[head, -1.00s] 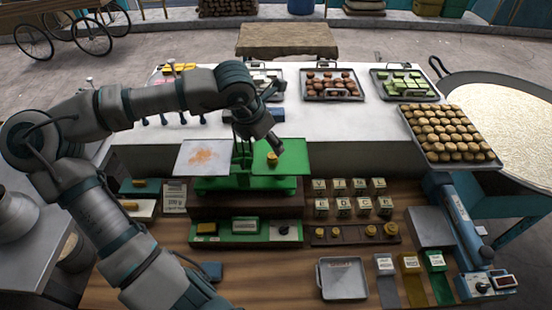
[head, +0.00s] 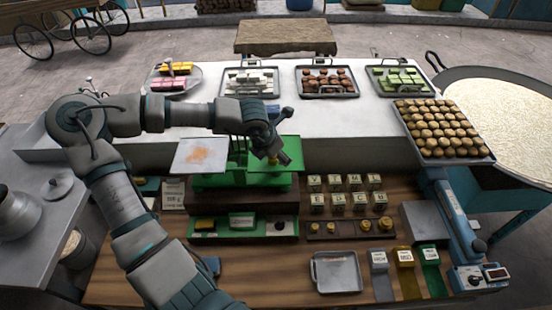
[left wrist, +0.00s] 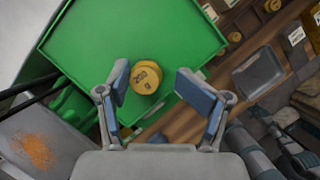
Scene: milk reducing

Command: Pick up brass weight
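The brass weight (left wrist: 147,77) is a round, golden, stacked-looking piece with a number on top. It sits on the green right-hand pan (left wrist: 95,30) of the balance scale. The pan also shows in the head view (head: 290,152). My left gripper (left wrist: 151,88) is open above the pan, with one finger on each side of the weight in the wrist view. No clear contact shows. In the head view my left gripper (head: 278,158) partly hides the weight. My right gripper is in neither view.
The other scale pan (head: 200,155) holds orange powder. A wooden holder (head: 350,229) with several brass weights, lettered blocks (head: 345,193) and an empty grey tray (head: 336,272) lie to the right. Trays of sweets stand on the white counter (head: 350,125) behind.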

